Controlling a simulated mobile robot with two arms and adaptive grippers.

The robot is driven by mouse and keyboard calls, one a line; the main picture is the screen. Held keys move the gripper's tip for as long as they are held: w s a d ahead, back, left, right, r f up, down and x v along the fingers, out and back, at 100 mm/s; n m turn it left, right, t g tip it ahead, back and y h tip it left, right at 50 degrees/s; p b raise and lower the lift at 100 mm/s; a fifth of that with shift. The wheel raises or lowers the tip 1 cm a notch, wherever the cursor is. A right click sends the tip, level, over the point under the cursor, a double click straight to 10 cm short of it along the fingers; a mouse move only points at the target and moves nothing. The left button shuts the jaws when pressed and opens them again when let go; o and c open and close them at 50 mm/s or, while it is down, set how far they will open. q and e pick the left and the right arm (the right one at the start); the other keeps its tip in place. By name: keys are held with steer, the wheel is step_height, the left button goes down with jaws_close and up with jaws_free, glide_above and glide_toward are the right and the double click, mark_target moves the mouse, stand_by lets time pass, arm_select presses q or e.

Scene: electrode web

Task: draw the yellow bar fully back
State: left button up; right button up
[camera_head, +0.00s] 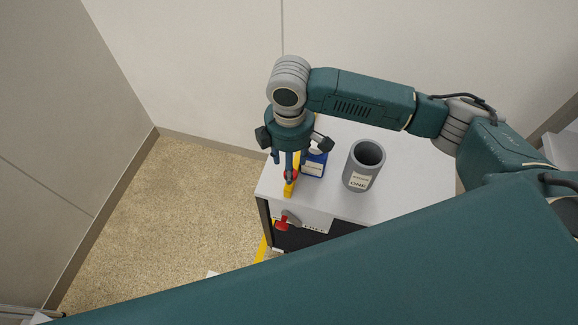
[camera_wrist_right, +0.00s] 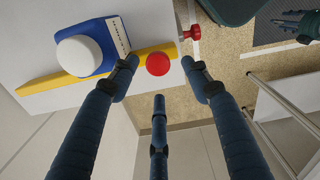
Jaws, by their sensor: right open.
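The yellow bar (camera_head: 289,187) lies on the white top of a small cabinet, its near end at the front edge. A red ball knob (camera_wrist_right: 157,64) sits on the bar towards one end. The bar (camera_wrist_right: 48,86) runs past a blue block in the right wrist view. My right gripper (camera_head: 289,172) points down over the knob. In the right wrist view its dark fingers (camera_wrist_right: 165,72) are spread, with the knob between them. I cannot tell whether any finger touches it.
A blue block (camera_head: 314,163) with a white dome (camera_wrist_right: 79,55) stands close beside the bar. A grey cup (camera_head: 366,165) labelled ONE stands to its right. A red handle (camera_head: 281,224) sticks out from the cabinet front (camera_head: 310,218). Open floor (camera_head: 190,205) lies left.

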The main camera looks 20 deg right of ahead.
step_height(320, 180, down, 4)
steer(key=shift+w+r, duration=0.1)
steer(key=shift+c, duration=1.3)
steer(key=c, duration=0.8)
arm_select(q)
steer(key=w, duration=0.2)
steer(key=shift+w+d+r, duration=0.1)
steer(key=shift+w+r, duration=0.25)
arm_select(e)
jaws_close()
